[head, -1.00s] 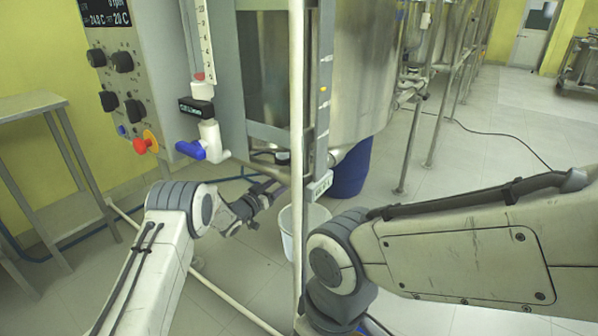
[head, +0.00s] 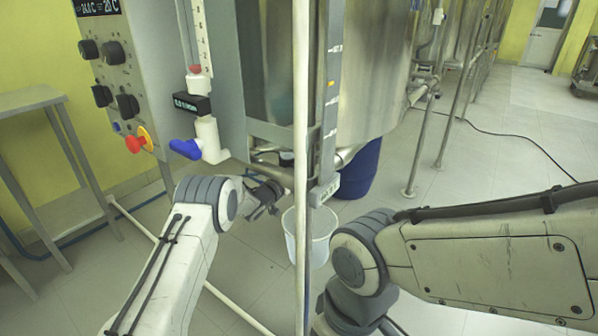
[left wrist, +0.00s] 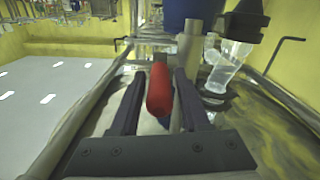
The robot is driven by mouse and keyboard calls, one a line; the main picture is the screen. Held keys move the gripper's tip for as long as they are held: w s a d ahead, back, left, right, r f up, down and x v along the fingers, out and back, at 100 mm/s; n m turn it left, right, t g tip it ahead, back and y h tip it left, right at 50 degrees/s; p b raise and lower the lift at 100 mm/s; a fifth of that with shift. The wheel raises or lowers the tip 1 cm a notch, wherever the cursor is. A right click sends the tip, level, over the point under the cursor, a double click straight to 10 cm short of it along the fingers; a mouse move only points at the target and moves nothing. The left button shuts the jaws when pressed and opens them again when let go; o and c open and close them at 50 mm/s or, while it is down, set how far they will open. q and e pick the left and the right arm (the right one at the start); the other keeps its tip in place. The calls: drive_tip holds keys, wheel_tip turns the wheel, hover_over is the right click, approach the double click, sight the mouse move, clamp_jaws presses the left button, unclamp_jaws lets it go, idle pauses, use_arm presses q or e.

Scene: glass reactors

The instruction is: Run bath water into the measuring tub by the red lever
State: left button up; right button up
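In the left wrist view the red lever (left wrist: 159,90) stands between the two dark fingers of my left gripper (left wrist: 161,85). The fingers are apart, with narrow gaps beside the lever; I see no clear grip. In the head view my left gripper (head: 268,192) is low, beneath the steel vessel, and the lever is hidden there. A whitish tub (head: 318,240) stands on the floor just right of it, partly behind a pole. My right gripper is out of view.
A white upright pole (head: 301,130) and a graduated grey post (head: 330,130) stand close to my left gripper. A blue barrel (head: 358,170) is behind. A control panel (head: 110,75) and a blue-handled valve (head: 187,149) are at left.

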use_arm(q)
clamp_jaws()
drive_tip(key=shift+f, duration=0.15)
idle(1.0)
